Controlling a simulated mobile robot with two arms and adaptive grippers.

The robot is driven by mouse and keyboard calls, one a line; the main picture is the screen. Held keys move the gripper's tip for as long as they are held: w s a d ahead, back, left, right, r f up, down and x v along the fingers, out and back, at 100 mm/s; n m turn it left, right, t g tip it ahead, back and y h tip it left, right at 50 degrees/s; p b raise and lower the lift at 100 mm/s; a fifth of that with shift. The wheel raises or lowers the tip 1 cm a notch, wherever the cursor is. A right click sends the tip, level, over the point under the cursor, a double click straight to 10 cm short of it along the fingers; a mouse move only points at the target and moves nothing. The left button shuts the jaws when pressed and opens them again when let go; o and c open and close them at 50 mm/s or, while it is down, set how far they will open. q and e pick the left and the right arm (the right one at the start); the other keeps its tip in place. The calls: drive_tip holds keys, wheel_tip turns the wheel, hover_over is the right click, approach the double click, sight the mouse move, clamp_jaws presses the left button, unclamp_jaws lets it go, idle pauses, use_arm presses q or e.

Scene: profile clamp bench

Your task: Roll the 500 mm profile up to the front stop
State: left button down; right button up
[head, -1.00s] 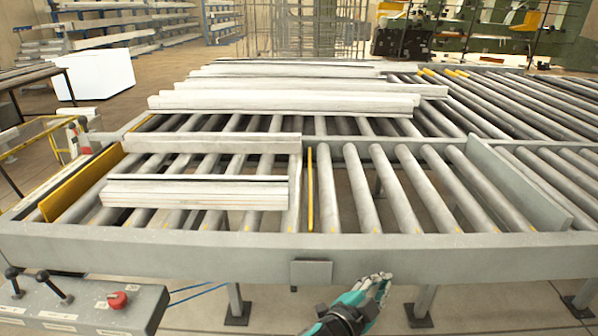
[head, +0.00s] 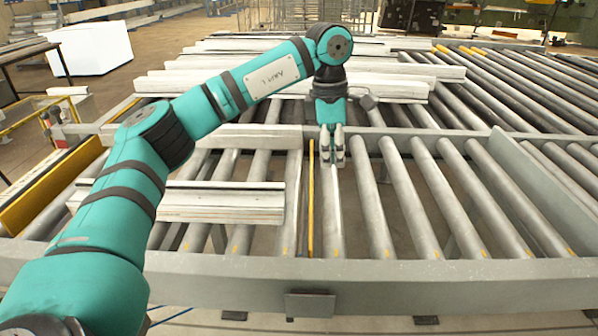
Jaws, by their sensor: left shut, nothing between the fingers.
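My left gripper (head: 332,164) hangs pointing down over the roller bed, just right of a thin upright yellow strip (head: 311,205). Its fingers are shut and empty. A short pale profile (head: 230,207) lies crosswise on the front rollers, left of the gripper and apart from it; my left arm covers part of its left end. Another short pale bar (head: 258,137) lies behind it. I cannot read which piece is 500 mm. A yellow plate (head: 40,200) stands at the bed's left end and a grey plate (head: 530,175) at the right. Which is the front stop is unclear. My right gripper is out of view.
Several longer pale profiles (head: 400,88) lie stacked on the rear rollers. A grey front rail (head: 420,272) edges the bed. The rollers (head: 440,195) right of the gripper are empty. A white box (head: 92,50) stands at the back left.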

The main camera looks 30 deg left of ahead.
use_arm(q)
drive_tip(key=shift+y, duration=0.6)
drive_tip(key=s+a+f+p, duration=0.1)
drive_tip(key=a+f, duration=0.1)
drive_tip(key=s+a+f+p, duration=0.1)
drive_tip(key=a+f, duration=0.1)
drive_tip(key=f, duration=0.1)
drive_tip(key=a+f+p, duration=0.2)
drive_tip(key=shift+s+a+f, duration=0.35)
drive_tip(key=shift+s+a, duration=0.05)
drive_tip(key=shift+f+n, duration=0.1)
drive_tip(key=shift+n, duration=0.2)
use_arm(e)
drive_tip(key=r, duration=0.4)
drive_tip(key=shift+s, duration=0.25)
use_arm(q)
drive_tip(key=shift+w+d, duration=0.1)
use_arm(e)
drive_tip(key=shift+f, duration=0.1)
